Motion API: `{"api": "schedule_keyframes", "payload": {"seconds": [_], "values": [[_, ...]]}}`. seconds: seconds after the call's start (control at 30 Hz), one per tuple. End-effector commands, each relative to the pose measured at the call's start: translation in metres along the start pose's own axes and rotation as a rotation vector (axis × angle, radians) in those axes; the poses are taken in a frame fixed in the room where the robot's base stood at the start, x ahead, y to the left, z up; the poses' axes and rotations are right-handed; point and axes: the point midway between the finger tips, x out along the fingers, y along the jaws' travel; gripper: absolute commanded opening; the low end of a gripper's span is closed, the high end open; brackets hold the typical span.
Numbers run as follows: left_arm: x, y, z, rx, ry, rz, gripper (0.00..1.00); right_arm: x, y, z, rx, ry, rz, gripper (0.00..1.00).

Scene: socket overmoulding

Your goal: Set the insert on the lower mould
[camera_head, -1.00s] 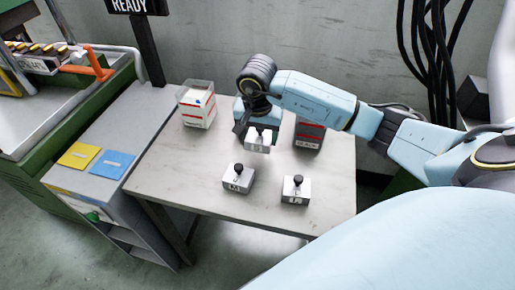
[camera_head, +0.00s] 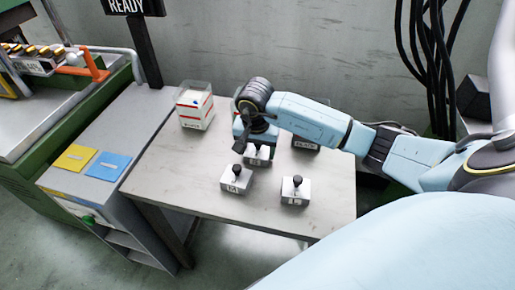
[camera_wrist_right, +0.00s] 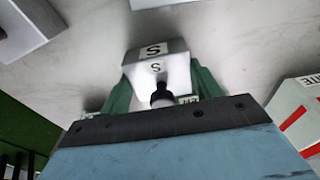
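A grey metal block marked S (camera_head: 258,159), apparently the insert, is at the back middle of the table. It also shows in the right wrist view (camera_wrist_right: 157,52), with a black knob between my fingers. My right gripper (camera_head: 257,148) comes down over it; its green fingers (camera_wrist_right: 161,92) flank the block on both sides and appear shut on it. I cannot tell whether the block touches the table. Two similar blocks with black knobs stand nearer, one on the left (camera_head: 236,181) and one on the right (camera_head: 295,193). I cannot identify the lower mould surely. My left gripper is out of view.
A white-and-red box (camera_head: 195,110) stands at the table's back left. A dark-labelled box (camera_head: 306,142) is partly behind my right arm. A cabinet carries a yellow card (camera_head: 75,158) and a blue card (camera_head: 110,164). A green machine (camera_head: 95,105) stands at far left. The table's left part is clear.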

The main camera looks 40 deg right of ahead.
Motion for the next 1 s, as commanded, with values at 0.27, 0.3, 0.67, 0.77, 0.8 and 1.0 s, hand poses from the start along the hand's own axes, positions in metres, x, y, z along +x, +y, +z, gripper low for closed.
{"api": "schedule_keyframes", "payload": {"seconds": [0.27, 0.3, 0.67, 0.77, 0.8, 1.0], "values": [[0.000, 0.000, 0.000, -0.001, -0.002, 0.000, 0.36, 0.000, 0.000, 0.000, 0.000, 0.000, 0.000, 0.85], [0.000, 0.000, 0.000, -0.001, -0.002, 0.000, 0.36, 0.000, 0.000, 0.000, 0.000, 0.000, 0.000, 0.85], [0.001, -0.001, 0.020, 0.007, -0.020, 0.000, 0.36, -0.019, -0.001, -0.002, -0.001, 0.003, -0.004, 0.85], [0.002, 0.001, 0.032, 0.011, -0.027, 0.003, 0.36, -0.042, -0.001, -0.003, -0.001, 0.005, -0.004, 0.85], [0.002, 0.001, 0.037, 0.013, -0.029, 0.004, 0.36, -0.051, -0.001, -0.002, -0.001, 0.005, -0.003, 0.85], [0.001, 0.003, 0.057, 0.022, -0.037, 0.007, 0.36, -0.093, -0.001, -0.002, 0.000, 0.004, -0.003, 0.85]]}}
